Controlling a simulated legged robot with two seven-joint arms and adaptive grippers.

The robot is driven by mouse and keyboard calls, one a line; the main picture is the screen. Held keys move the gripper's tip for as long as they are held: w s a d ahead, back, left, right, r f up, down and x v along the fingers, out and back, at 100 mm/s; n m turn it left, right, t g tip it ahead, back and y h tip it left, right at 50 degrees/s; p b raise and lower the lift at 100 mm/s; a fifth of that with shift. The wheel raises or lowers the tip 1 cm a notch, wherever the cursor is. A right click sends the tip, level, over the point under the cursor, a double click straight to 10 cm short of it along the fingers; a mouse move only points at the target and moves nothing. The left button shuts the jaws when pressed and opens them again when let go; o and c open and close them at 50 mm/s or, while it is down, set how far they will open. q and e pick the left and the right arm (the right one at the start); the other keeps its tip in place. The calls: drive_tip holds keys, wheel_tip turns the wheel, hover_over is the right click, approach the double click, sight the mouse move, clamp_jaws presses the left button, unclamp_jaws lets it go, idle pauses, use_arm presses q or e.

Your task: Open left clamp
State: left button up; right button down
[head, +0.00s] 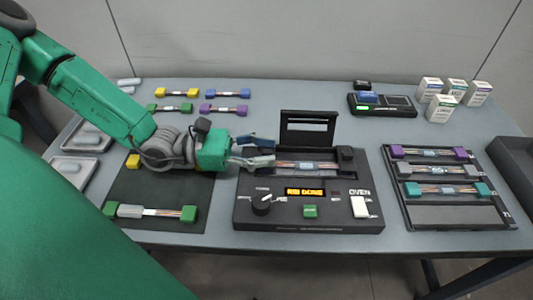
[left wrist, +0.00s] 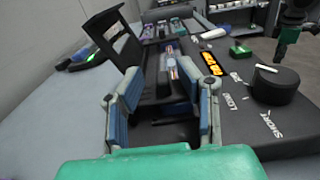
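The black splicer (head: 309,222) stands mid-table with its lid (head: 308,128) raised. A fiber strip (head: 305,166) lies across its top; its coloured strands also show in the left wrist view (left wrist: 173,68). My left gripper (head: 262,150) is at the splicer's upper left corner, with its fingers apart. The left clamp is mostly hidden by the gripper in the head view. In the left wrist view dark splicer parts (left wrist: 172,112) show between the open fingers; I cannot tell contact. The right clamp (head: 346,157) is a dark block at the strip's other end. Part of my right arm shows in the left wrist view.
The splicer has a lit display (head: 304,191), a black knob (head: 262,204), a green button (head: 310,211) and a white OVEN switch (head: 360,207). A dark mat (head: 150,190) lies left. A rack (head: 450,215) with several fiber pieces lies right. White boxes (head: 440,108) stand behind.

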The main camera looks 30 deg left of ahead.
use_arm(q)
drive_tip(key=shift+d+r, duration=0.1)
drive_tip(key=shift+d, duration=0.15)
clamp_jaws()
